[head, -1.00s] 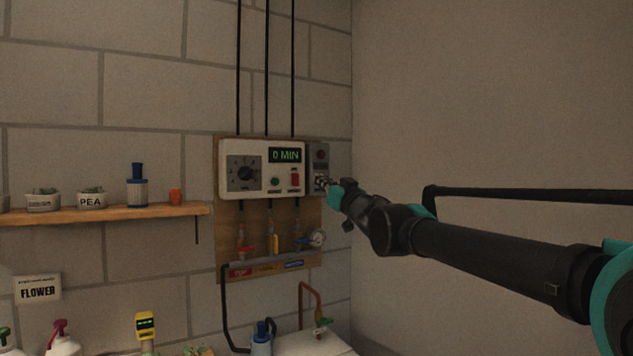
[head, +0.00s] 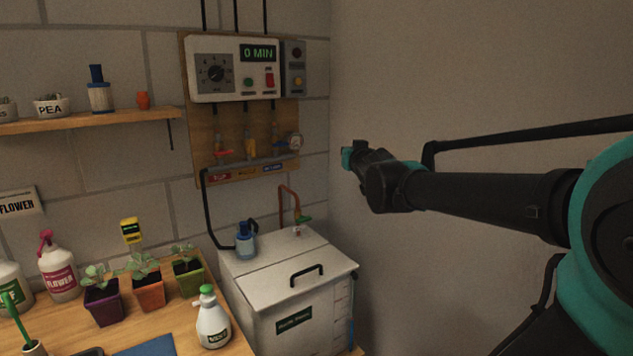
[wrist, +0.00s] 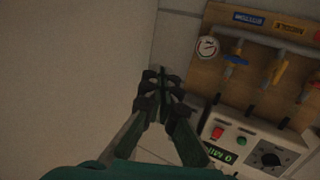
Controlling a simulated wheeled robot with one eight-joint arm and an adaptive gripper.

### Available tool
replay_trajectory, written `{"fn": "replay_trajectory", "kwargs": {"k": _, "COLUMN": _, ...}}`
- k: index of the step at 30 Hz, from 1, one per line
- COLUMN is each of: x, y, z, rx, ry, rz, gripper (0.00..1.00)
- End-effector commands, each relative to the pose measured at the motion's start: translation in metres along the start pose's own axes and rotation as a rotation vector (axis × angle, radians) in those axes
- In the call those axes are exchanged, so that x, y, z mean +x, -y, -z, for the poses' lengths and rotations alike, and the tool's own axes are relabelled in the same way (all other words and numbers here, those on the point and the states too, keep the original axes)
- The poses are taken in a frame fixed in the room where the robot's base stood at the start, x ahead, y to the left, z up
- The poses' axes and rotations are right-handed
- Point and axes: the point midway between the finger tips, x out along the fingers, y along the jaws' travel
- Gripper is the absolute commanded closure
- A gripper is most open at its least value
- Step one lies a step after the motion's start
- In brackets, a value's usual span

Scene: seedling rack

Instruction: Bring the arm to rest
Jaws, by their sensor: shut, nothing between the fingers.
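My arm reaches in from the right in the head view, and its end (head: 350,157) is in front of the bare side wall, right of the valve board. The fingers are mostly hidden there behind the wrist. In the wrist view my gripper (wrist: 161,78) is shut and empty, its dark fingers together. It is apart from the valve board (wrist: 275,85) and the white timer box (wrist: 238,137), which appear upside down on the right of that view.
The timer box (head: 232,69) reads 0 MIN, beside a grey switch box (head: 293,70). A shelf (head: 90,121) is at left. The right wall is bare.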

Motion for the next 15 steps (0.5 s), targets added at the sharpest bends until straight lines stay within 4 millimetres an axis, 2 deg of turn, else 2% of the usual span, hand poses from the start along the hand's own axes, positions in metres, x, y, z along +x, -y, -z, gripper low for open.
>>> {"fn": "replay_trajectory", "kwargs": {"k": 1, "x": -0.008, "y": -0.018, "z": -0.031, "rx": 0.001, "ry": 0.062, "rz": -0.046, "gripper": 1.00}}
{"fn": "replay_trajectory", "kwargs": {"k": 6, "x": -0.045, "y": -0.061, "z": -0.134, "rx": 0.004, "ry": 0.296, "rz": -0.162, "gripper": 1.00}}
{"fn": "replay_trajectory", "kwargs": {"k": 11, "x": -0.098, "y": -0.085, "z": -0.229, "rx": 0.013, "ry": 0.528, "rz": -0.220, "gripper": 1.00}}
{"fn": "replay_trajectory", "kwargs": {"k": 15, "x": -0.157, "y": -0.091, "z": -0.306, "rx": 0.029, "ry": 0.737, "rz": -0.229, "gripper": 1.00}}
